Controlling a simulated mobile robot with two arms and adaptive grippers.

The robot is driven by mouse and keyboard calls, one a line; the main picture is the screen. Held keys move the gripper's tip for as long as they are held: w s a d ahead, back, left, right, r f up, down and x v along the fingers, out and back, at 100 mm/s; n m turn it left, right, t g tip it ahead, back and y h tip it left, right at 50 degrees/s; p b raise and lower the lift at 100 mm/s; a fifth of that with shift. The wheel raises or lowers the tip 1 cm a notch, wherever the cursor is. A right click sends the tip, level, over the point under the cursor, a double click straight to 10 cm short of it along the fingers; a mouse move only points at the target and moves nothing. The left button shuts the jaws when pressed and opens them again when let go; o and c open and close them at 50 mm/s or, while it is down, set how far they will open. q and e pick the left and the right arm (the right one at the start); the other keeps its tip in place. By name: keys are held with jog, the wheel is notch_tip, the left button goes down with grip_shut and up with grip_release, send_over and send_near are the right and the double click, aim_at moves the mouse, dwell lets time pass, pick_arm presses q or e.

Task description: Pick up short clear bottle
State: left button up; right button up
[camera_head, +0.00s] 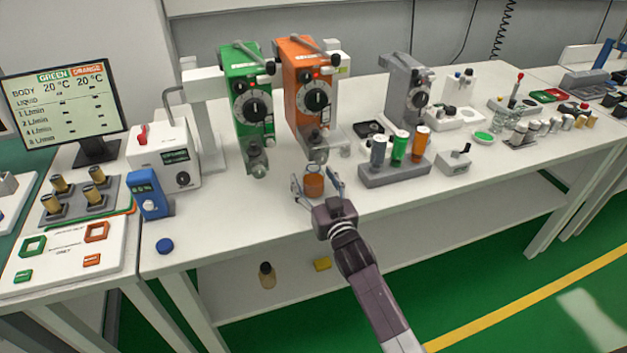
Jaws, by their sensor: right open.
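A short, clear-looking bottle with orange contents (314,187) stands upright near the front edge of the white table, just below the orange vaporizer. My right gripper (315,179) reaches in from the front with its fingers open, one on each side of this bottle. I cannot tell whether either finger touches it. The palm is in front of the bottle and hides part of its base. My left gripper is not in view.
The orange vaporizer (309,92) and green vaporizer (245,98) stand behind. A grey rack (394,174) holding several small bottles is close on the right. A blue cap (165,245) lies at the front left. A dark bottle (267,276) and a yellow block (322,264) are on the lower shelf.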

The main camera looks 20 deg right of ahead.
jog(key=c, duration=1.3)
jog(key=shift+r, duration=0.1)
